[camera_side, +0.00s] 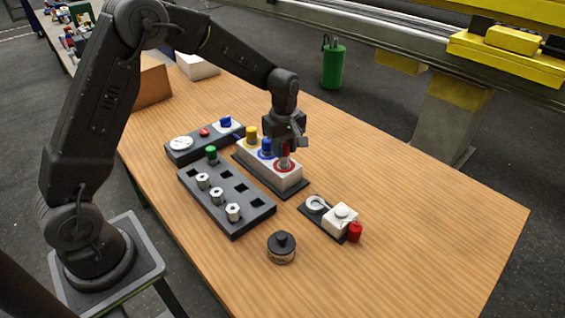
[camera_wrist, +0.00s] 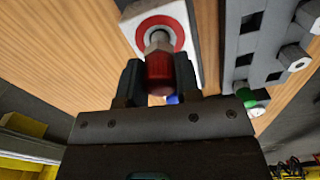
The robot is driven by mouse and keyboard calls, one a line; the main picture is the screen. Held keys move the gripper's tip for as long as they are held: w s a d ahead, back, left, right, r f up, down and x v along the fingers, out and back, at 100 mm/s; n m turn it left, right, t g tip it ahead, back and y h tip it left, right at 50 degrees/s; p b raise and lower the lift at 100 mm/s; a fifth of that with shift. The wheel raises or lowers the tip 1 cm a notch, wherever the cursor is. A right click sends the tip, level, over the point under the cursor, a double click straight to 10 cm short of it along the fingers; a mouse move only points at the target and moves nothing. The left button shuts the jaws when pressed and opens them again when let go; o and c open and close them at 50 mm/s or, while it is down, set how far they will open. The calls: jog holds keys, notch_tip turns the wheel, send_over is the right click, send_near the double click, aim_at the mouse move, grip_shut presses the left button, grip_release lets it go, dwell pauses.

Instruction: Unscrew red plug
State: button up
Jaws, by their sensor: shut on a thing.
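The red plug (camera_wrist: 159,72) stands in the red-ringed hole of the white block (camera_side: 290,178), at the block's right end in the side view. In the wrist view a silvery shank (camera_wrist: 158,41) shows between the plug's red body and the red ring (camera_wrist: 178,28). My gripper (camera_side: 285,150) is above this end of the block. Its two fingers, seen in the wrist view (camera_wrist: 159,82), are shut on the red plug, one on each side. The fingers hide part of the plug in the side view.
Yellow (camera_side: 251,135) and blue (camera_side: 266,147) plugs stand in the same block. A dark rack (camera_side: 226,190) with a green plug and several metal nuts lies to the left. A small fixture (camera_side: 340,218) with a red part and a dark round jar (camera_side: 281,248) are nearer. The table's right side is clear.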

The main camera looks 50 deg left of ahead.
jog(key=shift+r, duration=2.2)
